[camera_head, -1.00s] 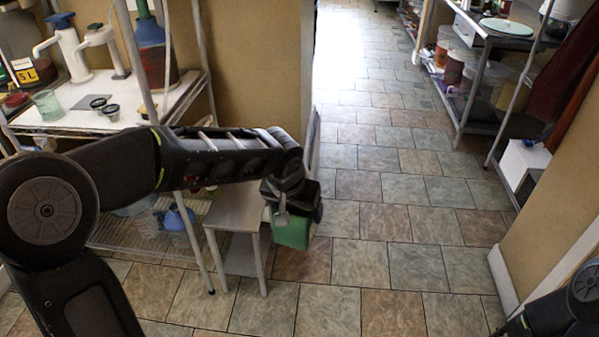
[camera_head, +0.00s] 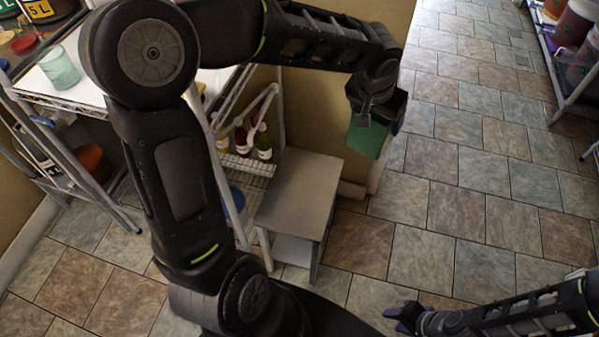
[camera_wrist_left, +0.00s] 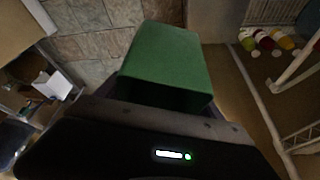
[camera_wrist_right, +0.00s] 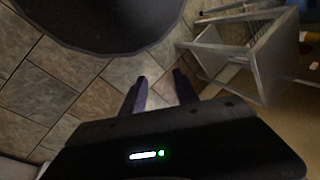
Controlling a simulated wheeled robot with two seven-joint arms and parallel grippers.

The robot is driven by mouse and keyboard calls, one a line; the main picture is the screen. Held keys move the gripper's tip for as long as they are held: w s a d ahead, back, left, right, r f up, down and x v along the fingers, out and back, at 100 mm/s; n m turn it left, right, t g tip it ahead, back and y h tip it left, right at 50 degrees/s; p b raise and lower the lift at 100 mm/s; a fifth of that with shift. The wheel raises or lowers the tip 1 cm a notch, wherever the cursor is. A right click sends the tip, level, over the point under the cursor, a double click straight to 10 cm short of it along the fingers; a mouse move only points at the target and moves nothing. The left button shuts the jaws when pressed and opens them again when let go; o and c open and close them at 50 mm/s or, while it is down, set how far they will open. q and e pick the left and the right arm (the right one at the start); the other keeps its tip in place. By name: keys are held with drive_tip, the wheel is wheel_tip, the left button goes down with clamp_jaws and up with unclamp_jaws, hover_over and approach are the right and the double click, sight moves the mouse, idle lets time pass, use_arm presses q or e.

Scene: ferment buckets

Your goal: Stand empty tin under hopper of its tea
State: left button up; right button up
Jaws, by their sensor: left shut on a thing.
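A green tin (camera_head: 366,138) hangs from my left gripper (camera_head: 376,100), which is shut on it, above the floor to the right of a small grey table. My right gripper (camera_head: 405,318) is low at the front right. In the right wrist view its fingers (camera_wrist_right: 160,92) are apart with nothing between them. I cannot make out a hopper in these views.
The small grey table (camera_head: 301,190) has a bare top. Behind it a wire rack (camera_head: 245,165) holds several bottles. A shelf unit at the left carries a glass (camera_head: 60,68). The tiled floor (camera_head: 470,200) at the right is open, with shelving (camera_head: 575,75) at far right.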

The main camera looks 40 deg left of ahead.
drive_tip(key=shift+a, duration=0.1)
use_arm(q)
drive_tip(key=shift+r, duration=0.1)
use_arm(e)
drive_tip(key=shift+o, duration=0.3)
drive_tip(key=shift+o, duration=0.7)
drive_tip(key=shift+f, duration=0.1)
drive_tip(key=o, duration=0.8)
wheel_tip(320, 180, down, 10)
drive_tip(key=b, duration=1)
drive_tip(key=shift+c, duration=0.2)
drive_tip(key=o, duration=0.4)
wheel_tip(320, 180, down, 8)
drive_tip(key=b, duration=0.8)
drive_tip(key=shift+f, duration=0.1)
use_arm(q)
drive_tip(key=a+f+n, duration=0.2)
drive_tip(key=a+f, duration=0.7)
drive_tip(key=f, duration=0.2)
drive_tip(key=a+f+n+y, duration=0.1)
drive_tip(key=a+f, duration=0.8)
drive_tip(key=f, duration=0.2)
drive_tip(key=shift+s+f+n, duration=0.25)
drive_tip(key=shift+f+n, duration=0.15)
use_arm(e)
drive_tip(key=shift+o, duration=0.2)
